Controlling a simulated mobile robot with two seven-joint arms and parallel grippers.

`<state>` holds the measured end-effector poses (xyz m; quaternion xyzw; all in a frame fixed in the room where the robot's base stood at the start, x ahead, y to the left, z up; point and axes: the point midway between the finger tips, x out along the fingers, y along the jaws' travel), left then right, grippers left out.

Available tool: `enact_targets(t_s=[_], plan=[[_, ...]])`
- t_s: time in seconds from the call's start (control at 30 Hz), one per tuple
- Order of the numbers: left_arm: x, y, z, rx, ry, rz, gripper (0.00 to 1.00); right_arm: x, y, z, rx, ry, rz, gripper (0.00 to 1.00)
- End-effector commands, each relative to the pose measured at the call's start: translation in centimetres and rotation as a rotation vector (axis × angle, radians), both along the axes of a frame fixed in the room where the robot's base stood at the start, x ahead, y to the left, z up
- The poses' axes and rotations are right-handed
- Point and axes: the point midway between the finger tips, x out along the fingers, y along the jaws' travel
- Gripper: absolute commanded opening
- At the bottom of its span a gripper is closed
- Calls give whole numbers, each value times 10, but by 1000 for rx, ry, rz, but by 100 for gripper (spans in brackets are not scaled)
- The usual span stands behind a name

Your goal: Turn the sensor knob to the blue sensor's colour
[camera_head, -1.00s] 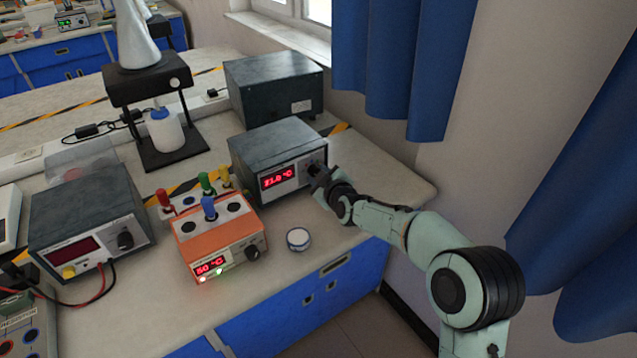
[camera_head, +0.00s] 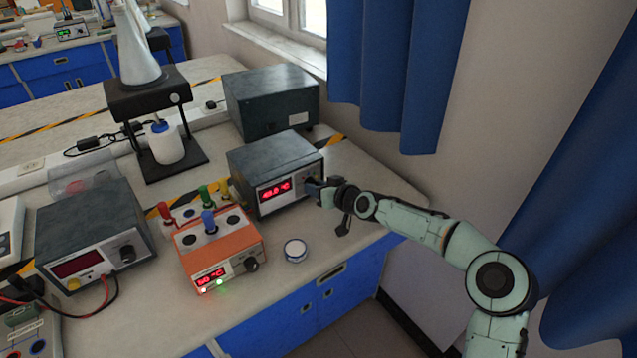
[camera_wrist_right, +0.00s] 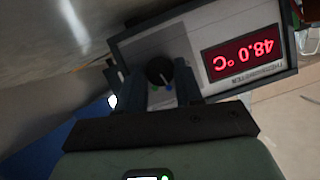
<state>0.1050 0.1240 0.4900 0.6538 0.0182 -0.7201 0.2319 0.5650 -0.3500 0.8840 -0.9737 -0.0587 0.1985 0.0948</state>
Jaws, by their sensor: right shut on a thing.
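The thermometer box (camera_head: 275,165) stands at the back right of the bench, with a red display reading 48.0 °C. Its sensor knob (camera_wrist_right: 159,70) is black with a pale pointer line, and small green and blue marks show beside it. In the right wrist view the pointer slants towards the blue mark (camera_wrist_right: 170,88). My right gripper (camera_head: 316,188) is shut on the knob, one finger on each side. My left gripper is out of view.
A round white-rimmed dish (camera_head: 295,250) lies right of the orange block near the bench's front edge. A grey power supply (camera_head: 95,225) with leads stands at left. A dark box (camera_head: 270,100) is behind the thermometer. Blue curtains (camera_head: 400,80) hang at right.

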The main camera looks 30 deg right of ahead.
Motion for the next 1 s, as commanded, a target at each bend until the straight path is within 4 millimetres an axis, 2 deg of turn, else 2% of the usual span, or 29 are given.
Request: enact_targets(t_s=[0.4, 0.93, 0.97, 1.0], plan=[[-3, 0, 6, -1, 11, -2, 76, 0, -3, -1, 184, 13, -3, 5], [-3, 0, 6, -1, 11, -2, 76, 1, -2, -1, 207, 15, -2, 5], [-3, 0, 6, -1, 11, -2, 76, 1, -2, -1, 207, 15, -2, 39], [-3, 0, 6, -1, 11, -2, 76, 1, -2, -1, 206, 14, -2, 52]])
